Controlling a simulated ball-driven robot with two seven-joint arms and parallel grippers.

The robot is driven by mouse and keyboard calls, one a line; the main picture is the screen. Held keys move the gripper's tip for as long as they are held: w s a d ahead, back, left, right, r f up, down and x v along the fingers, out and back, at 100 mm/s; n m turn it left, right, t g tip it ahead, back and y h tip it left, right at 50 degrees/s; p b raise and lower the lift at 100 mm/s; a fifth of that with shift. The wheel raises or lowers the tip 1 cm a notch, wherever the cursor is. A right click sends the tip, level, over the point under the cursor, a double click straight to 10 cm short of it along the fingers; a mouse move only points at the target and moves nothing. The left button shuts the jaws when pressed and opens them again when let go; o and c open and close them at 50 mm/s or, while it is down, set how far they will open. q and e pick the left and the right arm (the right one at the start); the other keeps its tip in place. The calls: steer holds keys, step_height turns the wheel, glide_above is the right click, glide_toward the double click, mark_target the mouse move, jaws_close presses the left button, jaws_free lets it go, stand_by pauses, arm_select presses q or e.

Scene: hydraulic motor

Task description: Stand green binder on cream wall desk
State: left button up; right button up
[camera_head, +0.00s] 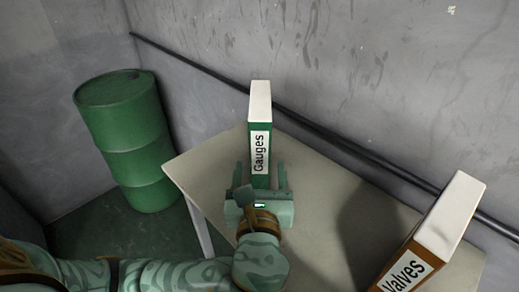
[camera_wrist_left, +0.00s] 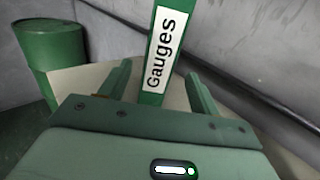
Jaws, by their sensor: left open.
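The green binder (camera_head: 260,135), with a white label reading "Gauges" and a white top, stands upright on the cream wall desk (camera_head: 207,162). My left gripper (camera_head: 261,178) is open just in front of the binder's spine, one finger to each side of its lower part. The left wrist view shows the binder (camera_wrist_left: 146,92) rising beyond the two spread fingers (camera_wrist_left: 158,88) of my left gripper. Whether the fingers touch the binder, I cannot tell. The binder's foot is hidden behind the gripper. My right gripper is not in view.
A brown binder (camera_head: 432,240) labelled "Valves" stands on the desk's right side. A green drum (camera_head: 124,140) stands on the floor left of the desk. A dark pipe (camera_head: 330,140) runs along the grey wall behind. Desk surface between the binders is clear.

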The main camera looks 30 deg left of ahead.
arm_select(q)
steer(key=shift+v, duration=1.55)
